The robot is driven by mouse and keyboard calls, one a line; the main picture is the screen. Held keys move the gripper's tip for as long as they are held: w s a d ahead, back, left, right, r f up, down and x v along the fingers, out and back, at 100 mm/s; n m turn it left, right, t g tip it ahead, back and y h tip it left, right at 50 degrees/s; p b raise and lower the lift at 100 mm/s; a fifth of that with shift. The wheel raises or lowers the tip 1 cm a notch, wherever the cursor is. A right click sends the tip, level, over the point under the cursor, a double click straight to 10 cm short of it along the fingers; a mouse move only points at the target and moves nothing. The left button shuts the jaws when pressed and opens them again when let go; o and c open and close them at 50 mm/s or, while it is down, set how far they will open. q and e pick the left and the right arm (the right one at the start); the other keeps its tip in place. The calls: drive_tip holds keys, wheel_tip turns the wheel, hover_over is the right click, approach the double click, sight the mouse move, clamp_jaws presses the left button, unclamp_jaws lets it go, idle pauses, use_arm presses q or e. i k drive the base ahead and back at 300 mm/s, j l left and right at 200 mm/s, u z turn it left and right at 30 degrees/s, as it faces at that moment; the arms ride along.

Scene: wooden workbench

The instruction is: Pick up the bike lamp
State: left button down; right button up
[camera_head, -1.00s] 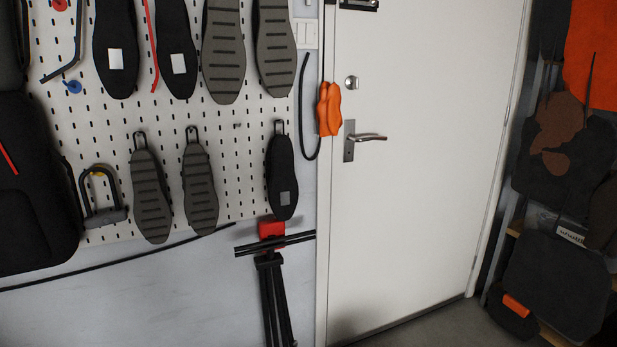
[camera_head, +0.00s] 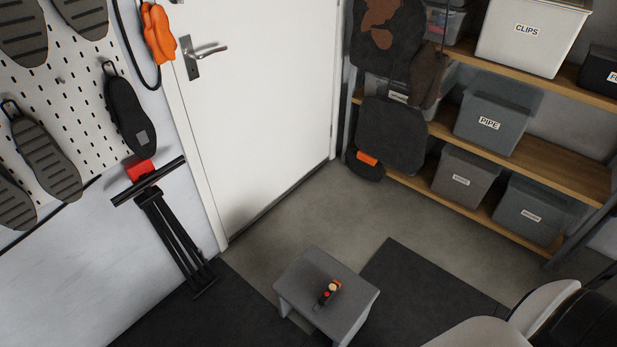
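A small dark object with orange-red and pale parts (camera_head: 329,292) lies on top of a low grey stool (camera_head: 350,312) in the lower middle of the head view. It may be the bike lamp, but it is too small to tell for sure. Neither of my grippers shows in the head view.
Shelves (camera_head: 560,168) with labelled bins stand at the right. A white door (camera_head: 260,110) is at the back left. A folded black stand (camera_head: 170,240) leans by the wall. Dark mats (camera_head: 425,290) cover part of the floor. A pale rounded object (camera_head: 480,333) is at the lower right.

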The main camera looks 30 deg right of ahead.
sight(333, 288)
drive_tip(key=i+z, duration=0.2)
drive_tip(key=z, duration=1.2)
